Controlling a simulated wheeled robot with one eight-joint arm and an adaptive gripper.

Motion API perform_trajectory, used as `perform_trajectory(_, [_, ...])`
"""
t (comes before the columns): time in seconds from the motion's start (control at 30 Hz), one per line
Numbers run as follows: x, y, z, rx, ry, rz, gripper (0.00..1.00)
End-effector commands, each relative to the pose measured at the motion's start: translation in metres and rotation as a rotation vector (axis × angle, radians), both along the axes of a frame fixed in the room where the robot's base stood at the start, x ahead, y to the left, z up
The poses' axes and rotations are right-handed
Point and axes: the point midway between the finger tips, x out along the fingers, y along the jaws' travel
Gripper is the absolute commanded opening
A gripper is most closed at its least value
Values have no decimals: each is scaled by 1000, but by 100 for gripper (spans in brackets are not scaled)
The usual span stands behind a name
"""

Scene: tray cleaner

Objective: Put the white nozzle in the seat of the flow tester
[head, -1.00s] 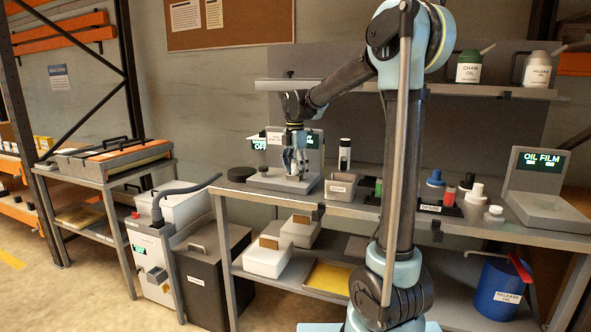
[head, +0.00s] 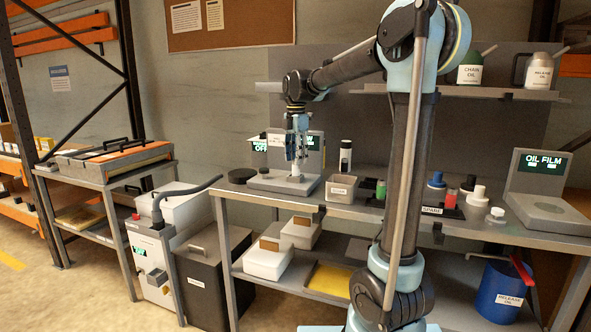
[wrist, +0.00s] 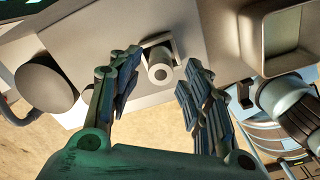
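The white nozzle (wrist: 161,70) stands in the seat on the grey base of the flow tester (wrist: 112,28), with a small bracket around its far side in the wrist view. In the head view the nozzle (head: 296,174) shows as a small white piece on the flow tester (head: 268,184), just below my gripper. My gripper (head: 296,160) points down above it. In the wrist view my gripper (wrist: 158,84) is open, its two fingers spread apart on either side of the nozzle with gaps to it. The nozzle's lower end and the seat's inside are hidden.
A grey open bin (head: 341,188) stands just right of the tester, and a dark round disc (head: 241,175) lies to its left. A black-and-white cylinder (head: 345,156) stands behind the bin. The spare-parts rack (head: 440,209) and oil film tester (head: 548,205) are farther right.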

Motion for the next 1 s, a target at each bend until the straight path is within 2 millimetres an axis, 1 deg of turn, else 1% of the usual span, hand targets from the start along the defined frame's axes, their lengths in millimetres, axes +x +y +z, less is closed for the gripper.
perform_trajectory(0.03, [0, 0, 11, 0, 0, 0, 44])
perform_trajectory(0.2, [0, 0, 41, 0, 0, 0, 44])
perform_trajectory(0.4, [0, 0, 65, 0, 0, 0, 44])
perform_trajectory(0.6, [0, 0, 74, 0, 0, 0, 44])
perform_trajectory(1.0, [0, 0, 74, 0, 0, 0, 44])
